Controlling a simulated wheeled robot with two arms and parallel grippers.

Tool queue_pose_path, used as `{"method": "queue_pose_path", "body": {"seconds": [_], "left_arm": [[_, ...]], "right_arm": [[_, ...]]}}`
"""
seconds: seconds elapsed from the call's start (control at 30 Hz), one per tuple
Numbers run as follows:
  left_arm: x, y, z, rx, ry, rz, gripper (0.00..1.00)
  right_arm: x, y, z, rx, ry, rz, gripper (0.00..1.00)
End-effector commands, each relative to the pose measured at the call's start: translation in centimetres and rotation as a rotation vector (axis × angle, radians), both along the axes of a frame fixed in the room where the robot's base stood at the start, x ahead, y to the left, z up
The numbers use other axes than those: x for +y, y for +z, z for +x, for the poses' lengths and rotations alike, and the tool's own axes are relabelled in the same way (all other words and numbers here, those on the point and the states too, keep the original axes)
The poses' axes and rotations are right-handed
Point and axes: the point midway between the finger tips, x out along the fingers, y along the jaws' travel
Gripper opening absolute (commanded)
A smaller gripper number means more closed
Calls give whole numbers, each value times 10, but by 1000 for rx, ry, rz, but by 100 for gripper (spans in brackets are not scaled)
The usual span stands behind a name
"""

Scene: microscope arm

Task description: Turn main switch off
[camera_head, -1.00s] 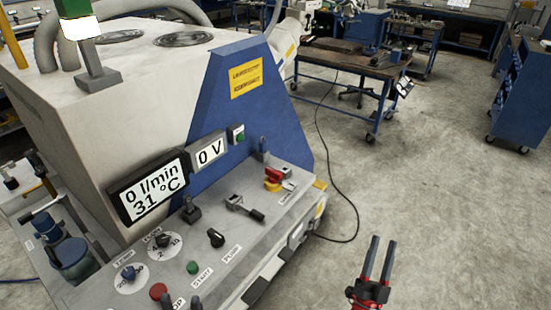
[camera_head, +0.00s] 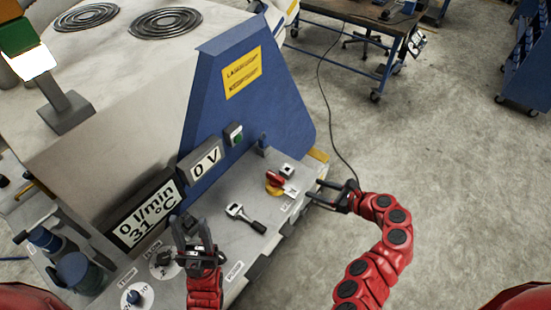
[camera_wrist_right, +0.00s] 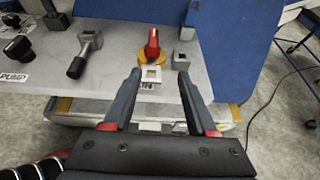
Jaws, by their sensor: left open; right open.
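The main switch is a red knob on a yellow base (camera_head: 274,183) at the right end of the grey control panel in the head view. In the right wrist view the red knob (camera_wrist_right: 152,45) stands upright, ahead of and between the fingers. My right gripper (camera_head: 325,192) is open and empty beside the panel's right edge, apart from the switch. It also shows in the right wrist view (camera_wrist_right: 160,88). My left gripper (camera_head: 188,232) is open over the left part of the panel and hides some controls there. The switch's label is too small to read.
A lever handle (camera_head: 245,217) lies on the panel left of the switch. Displays (camera_head: 145,213) reading 0 l/min, 31 °C and 0 V stand behind. A blue panel (camera_head: 245,100) rises at the back.

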Motion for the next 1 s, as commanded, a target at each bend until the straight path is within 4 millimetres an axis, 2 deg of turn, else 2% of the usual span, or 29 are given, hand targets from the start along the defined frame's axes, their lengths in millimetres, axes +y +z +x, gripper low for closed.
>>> {"method": "queue_pose_path", "body": {"seconds": [0.03,0.1,0.27,0.47,0.8,1.0], "left_arm": [[0,3,0,1,0,0,50],[0,3,0,1,0,0,50],[0,-4,0,1,0,0,50],[0,-18,0,1,0,0,50],[0,-54,0,0,0,0,50],[0,-68,0,0,0,0,50]], "right_arm": [[2,8,-3,11,19,23,57],[7,12,-6,21,36,42,57],[20,4,2,24,43,46,57],[53,-15,26,21,44,43,57],[111,-47,68,21,42,43,57],[129,-55,83,21,38,41,57]]}}
